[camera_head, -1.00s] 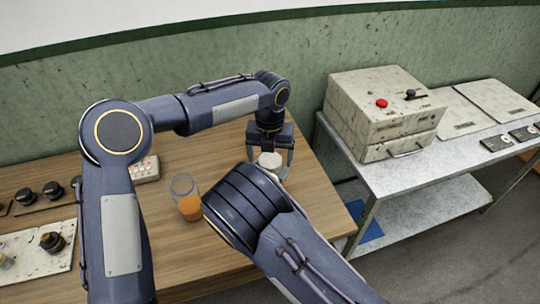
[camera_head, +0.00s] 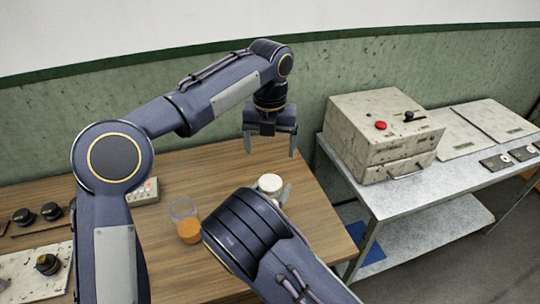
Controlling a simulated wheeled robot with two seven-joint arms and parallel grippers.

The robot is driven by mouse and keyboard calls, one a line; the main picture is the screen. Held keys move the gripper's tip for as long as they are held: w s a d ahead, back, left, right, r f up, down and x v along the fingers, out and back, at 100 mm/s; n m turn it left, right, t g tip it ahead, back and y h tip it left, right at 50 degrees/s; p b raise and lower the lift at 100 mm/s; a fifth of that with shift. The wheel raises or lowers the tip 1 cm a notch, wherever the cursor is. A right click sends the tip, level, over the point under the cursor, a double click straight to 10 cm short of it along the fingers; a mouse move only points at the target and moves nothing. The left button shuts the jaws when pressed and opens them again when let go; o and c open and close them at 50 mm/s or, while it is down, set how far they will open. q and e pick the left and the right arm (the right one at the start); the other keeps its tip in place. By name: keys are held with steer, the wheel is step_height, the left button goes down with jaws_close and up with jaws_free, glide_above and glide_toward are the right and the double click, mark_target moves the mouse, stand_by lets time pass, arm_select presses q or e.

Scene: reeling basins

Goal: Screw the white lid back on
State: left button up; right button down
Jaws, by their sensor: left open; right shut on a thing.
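The white lid (camera_head: 270,182) shows as a round white top beside my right forearm, over the wooden table. It appears to sit on a container whose body is mostly hidden by my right arm; whether it is screwed tight cannot be told. My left gripper (camera_head: 269,152) is open and empty, pointing down above the lid and apart from it. My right gripper (camera_head: 284,193) is shut on the container just below the lid. Only a fingertip of it shows past my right arm.
A clear glass with orange contents (camera_head: 187,225) stands left of my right arm. A small keypad box (camera_head: 144,192) and black knobs (camera_head: 48,264) lie further left. A metal bench (camera_head: 400,200) with a box with a red button (camera_head: 383,130) stands at right.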

steer(key=shift+c, duration=1.3)
jaws_free()
steer(key=b+v, duration=0.2)
steer(key=v, duration=0.5)
steer(key=shift+s+a, duration=0.15)
steer(key=shift+s, duration=0.2)
